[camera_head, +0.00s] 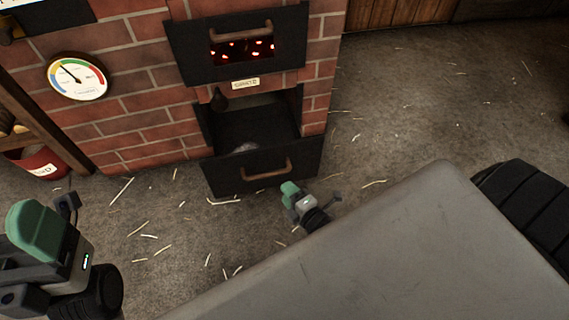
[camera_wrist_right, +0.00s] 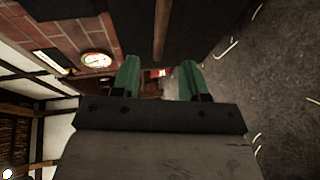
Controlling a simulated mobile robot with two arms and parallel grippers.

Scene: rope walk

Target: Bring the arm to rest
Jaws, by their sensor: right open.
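My right gripper (camera_head: 290,190) is low over the floor, just in front of the stove's lower black front. In the right wrist view its two green fingers (camera_wrist_right: 160,80) stand apart with nothing between them. A bar handle (camera_wrist_right: 161,30) shows beyond the fingertips, apart from them. My left gripper (camera_head: 36,230) is at the lower left of the head view, seen side-on, so its finger gap is hidden.
The brick stove (camera_head: 140,120) has a lower black front (camera_head: 230,178) standing out from a dark opening, with a handle (camera_head: 266,170). Embers glow behind the upper door (camera_head: 190,50). A gauge (camera_head: 78,76) and red bucket (camera_head: 38,163) are left. Straw-strewn floor (camera_head: 420,100) is open right.

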